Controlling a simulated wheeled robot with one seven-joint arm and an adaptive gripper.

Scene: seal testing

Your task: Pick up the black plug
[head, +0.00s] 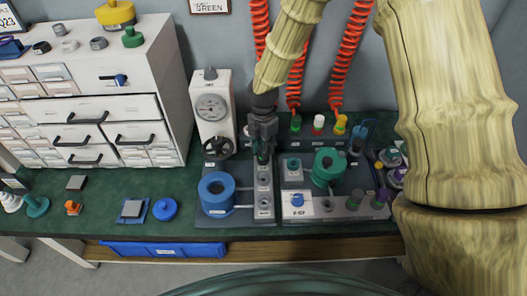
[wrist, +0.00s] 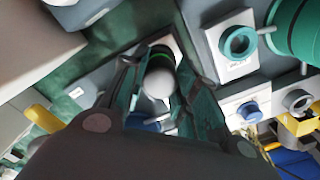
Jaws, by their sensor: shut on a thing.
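My gripper (head: 263,155) points down over the grey block strip (head: 265,198) in the middle of the bench. In the wrist view my gripper's fingers (wrist: 160,78) are shut on a small plug (wrist: 158,84).
A blue ring-shaped part (head: 217,194) stands left of the strip, and a green one (head: 327,167) stands to the right. A gauge stand (head: 211,108) is close behind on the left. Red coiled hoses hang there.

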